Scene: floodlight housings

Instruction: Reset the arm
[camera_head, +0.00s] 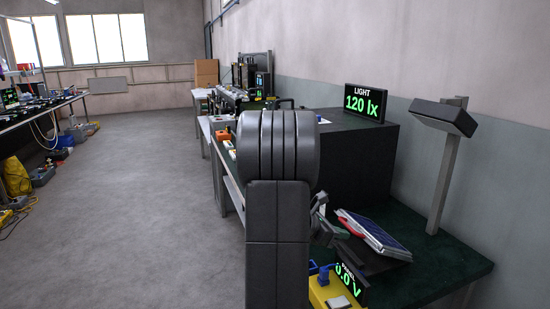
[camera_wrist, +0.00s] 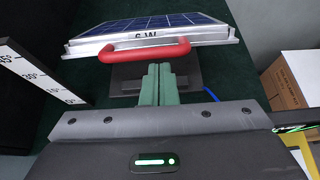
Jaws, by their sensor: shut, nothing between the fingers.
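My gripper (camera_wrist: 158,72) shows in the wrist view with its two green fingers together and nothing between them. The fingertips are close to the red handle (camera_wrist: 130,53) on the near edge of a small solar panel (camera_wrist: 160,28); I cannot tell whether they touch it. In the head view my dark arm covers the middle of the picture, and the gripper is partly hidden behind it. The panel (camera_head: 374,232) sits tilted on a dark stand on the green bench top (camera_head: 455,262), with its red handle (camera_head: 350,227) towards my arm.
A lamp (camera_head: 444,118) on a post stands at the right. A yellow unit (camera_head: 335,292) and a display (camera_head: 350,282) reading 0.0 V stand in front. Open floor (camera_head: 140,190) lies left.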

